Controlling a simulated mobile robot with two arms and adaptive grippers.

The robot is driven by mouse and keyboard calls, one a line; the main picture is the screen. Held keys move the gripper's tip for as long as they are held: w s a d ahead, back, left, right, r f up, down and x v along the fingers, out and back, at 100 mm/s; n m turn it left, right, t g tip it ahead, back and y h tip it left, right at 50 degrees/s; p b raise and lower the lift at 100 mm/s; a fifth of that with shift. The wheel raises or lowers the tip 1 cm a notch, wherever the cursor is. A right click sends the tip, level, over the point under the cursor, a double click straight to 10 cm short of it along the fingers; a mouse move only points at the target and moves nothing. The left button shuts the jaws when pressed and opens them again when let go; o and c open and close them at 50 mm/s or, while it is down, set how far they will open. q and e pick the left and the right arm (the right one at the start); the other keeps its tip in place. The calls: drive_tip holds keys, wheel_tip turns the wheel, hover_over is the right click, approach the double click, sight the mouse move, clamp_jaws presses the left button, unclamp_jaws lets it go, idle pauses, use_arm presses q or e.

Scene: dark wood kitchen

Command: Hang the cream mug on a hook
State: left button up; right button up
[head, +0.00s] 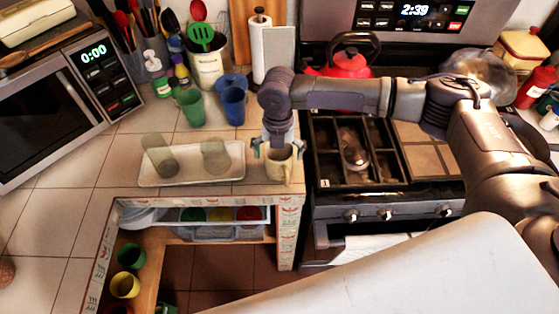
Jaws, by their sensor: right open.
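The cream mug (279,172) stands upright on the tiled counter, near its front right corner beside the stove. Its handle faces the front right. My right gripper (275,150) points down at the mug from above, with its open fingers at either side of the rim. I cannot tell whether the fingers touch it. The arm comes in from the right, across the stove. No hook can be made out clearly. My left gripper is not in view.
A white tray (195,181) with two glasses lies left of the mug. Green (190,108) and blue (234,105) cups stand behind. A red kettle (347,64) is on the stove. Green (131,256) and yellow (125,285) mugs are below the counter at left.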

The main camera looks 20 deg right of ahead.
sight(279, 160)
wheel_tip(279, 160, down, 2)
drive_tip(key=shift+f+p, duration=0.2)
drive_tip(key=shift+p, duration=0.1)
drive_tip(key=shift+w+f, duration=0.1)
drive_tip(key=shift+f, duration=0.35)
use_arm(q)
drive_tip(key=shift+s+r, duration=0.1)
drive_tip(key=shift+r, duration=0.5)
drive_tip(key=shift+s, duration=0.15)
use_arm(e)
drive_tip(key=shift+c, duration=0.2)
drive_tip(key=shift+c, duration=1.2)
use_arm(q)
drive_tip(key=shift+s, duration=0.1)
use_arm(e)
drive_tip(key=c, duration=1.1)
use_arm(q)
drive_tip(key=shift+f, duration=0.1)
use_arm(e)
drive_tip(key=shift+r, duration=0.2)
